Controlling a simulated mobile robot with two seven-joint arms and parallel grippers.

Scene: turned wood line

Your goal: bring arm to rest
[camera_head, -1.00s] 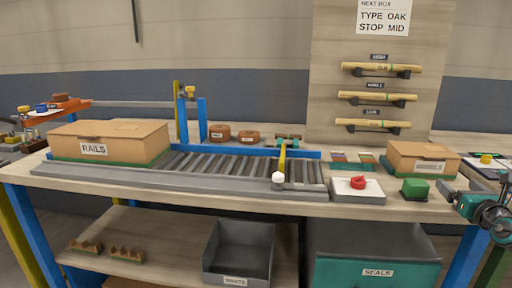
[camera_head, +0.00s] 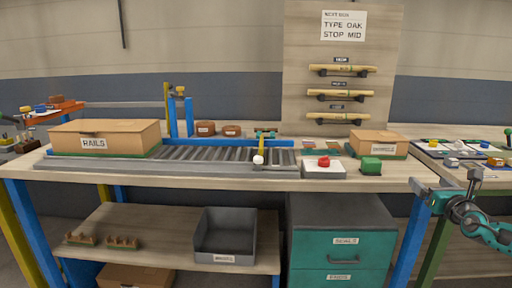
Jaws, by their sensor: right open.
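My right gripper (camera_head: 443,184) is at the right of the view, in front of the bench's right front corner. Its jaws are open with nothing between them, and its arm comes in from the right edge. My left gripper is out of view.
The bench (camera_head: 400,172) carries a RAILS box (camera_head: 105,137), a roller conveyor (camera_head: 215,160) and a red button on a white box (camera_head: 323,171). Teal drawers (camera_head: 342,250) and a grey bin (camera_head: 225,237) sit below. Another table (camera_head: 480,184) stands at right.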

